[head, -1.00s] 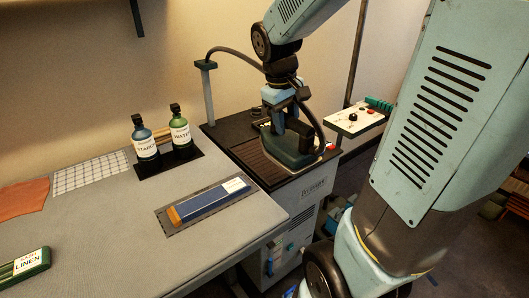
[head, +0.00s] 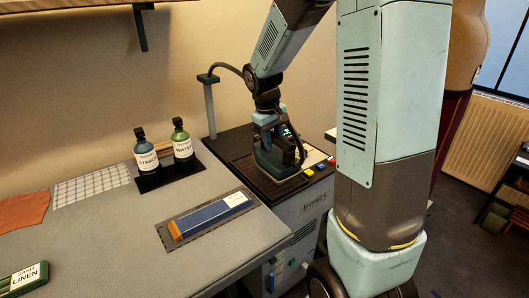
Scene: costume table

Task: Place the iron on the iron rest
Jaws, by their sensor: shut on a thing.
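The iron rest appears to be the dark ribbed plate (head: 240,157) on the cabinet top.
Starch (head: 146,160) and water (head: 183,150) bottles stand on a dark mat left of the cabinet. A blue bar with an orange end (head: 212,216) lies on the table.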

